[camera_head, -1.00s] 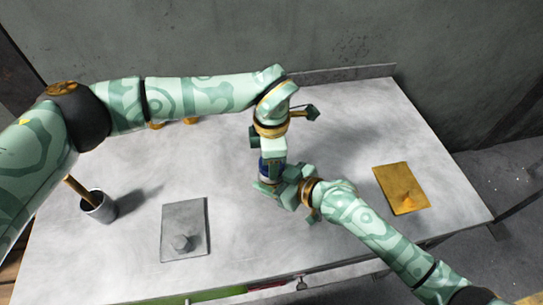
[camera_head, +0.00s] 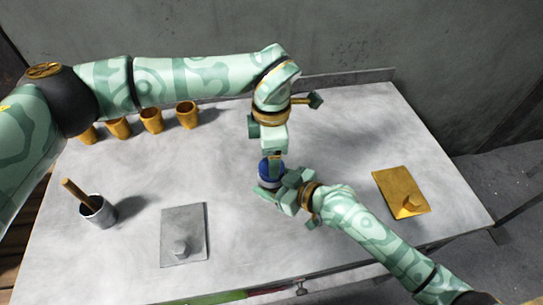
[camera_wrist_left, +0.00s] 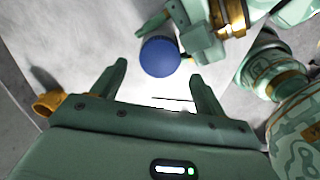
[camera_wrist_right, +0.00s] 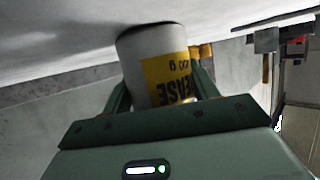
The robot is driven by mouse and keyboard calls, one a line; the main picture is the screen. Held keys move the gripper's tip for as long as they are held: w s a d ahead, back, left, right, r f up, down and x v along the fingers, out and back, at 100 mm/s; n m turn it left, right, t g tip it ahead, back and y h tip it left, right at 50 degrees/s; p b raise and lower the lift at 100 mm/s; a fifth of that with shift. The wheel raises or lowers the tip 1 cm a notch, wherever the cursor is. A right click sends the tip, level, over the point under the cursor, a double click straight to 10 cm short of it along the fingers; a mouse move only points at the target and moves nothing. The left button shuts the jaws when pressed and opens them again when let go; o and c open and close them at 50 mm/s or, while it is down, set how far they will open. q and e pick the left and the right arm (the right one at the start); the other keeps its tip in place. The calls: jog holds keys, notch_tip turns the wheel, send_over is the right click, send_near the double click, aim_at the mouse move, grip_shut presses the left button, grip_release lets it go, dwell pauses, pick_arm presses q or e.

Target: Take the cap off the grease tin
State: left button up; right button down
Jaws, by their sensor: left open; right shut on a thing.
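The grease tin (camera_wrist_right: 150,62) is white with a yellow label, upside down in the right wrist view, and stands on the table. My right gripper (camera_head: 272,190) is shut around its side; its fingers flank the tin in the right wrist view (camera_wrist_right: 160,92). The round blue cap (camera_head: 269,171) sits on top of the tin and shows whole in the left wrist view (camera_wrist_left: 160,57). My left gripper (camera_head: 273,158) is open and empty just above the cap. Its fingers (camera_wrist_left: 160,75) are spread wide, apart from the cap.
A grey plate with a knob (camera_head: 184,222) and a brass plate (camera_head: 400,188) lie on the table (camera_head: 340,130). A grey cup (camera_head: 97,212) holding a wooden handle stands at left. Several brass cups (camera_head: 151,120) stand along the back left, partly behind my left arm.

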aim_at(272, 181)
pick_arm(q)
jog(key=shift+w+r+m, duration=0.15)
jog(key=shift+w+r, duration=0.05)
jog(key=shift+r, duration=0.25)
jog(key=shift+w+r+m, duration=0.15)
jog(key=shift+w+r, duration=0.05)
jog(key=shift+r, duration=0.25)
jog(key=shift+r+m, duration=0.4)
jog(key=shift+m, duration=0.6)
jog(key=m, duration=0.4)
jog(key=shift+s+r, duration=0.15)
jog(key=shift+r, duration=0.25)
jog(key=m, duration=0.5)
jog(key=shift+s, duration=0.2)
jog(key=shift+f+m, duration=0.2)
jog(key=shift+m, duration=0.2)
notch_tip(272, 181, down, 8)
jog(key=shift+r, duration=0.25)
